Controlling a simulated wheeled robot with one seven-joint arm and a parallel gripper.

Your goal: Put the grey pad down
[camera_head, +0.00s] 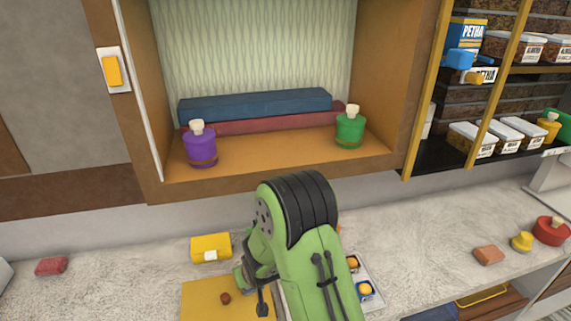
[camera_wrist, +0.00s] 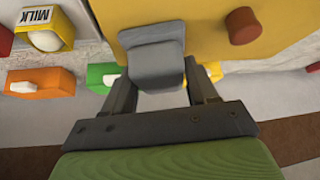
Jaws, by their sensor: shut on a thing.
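The grey pad (camera_wrist: 157,62) is between the fingertips of my gripper (camera_wrist: 160,82) in the wrist view, and the gripper is shut on it. The pad overlaps the edge of a yellow board (camera_wrist: 205,45) that has a brown round knob (camera_wrist: 242,25). I cannot tell whether the pad touches the board. In the head view the yellow board (camera_head: 200,300) lies on the counter, left of my green arm. There my arm mostly hides my gripper, and the pad cannot be made out clearly.
A yellow carton (camera_head: 210,248) lies behind the board on the pale counter (camera_head: 120,285). A tray (camera_head: 369,290) with small round items is right of my arm. A red block (camera_head: 51,266) lies far left. A wooden niche (camera_head: 270,155) holds purple and green jars.

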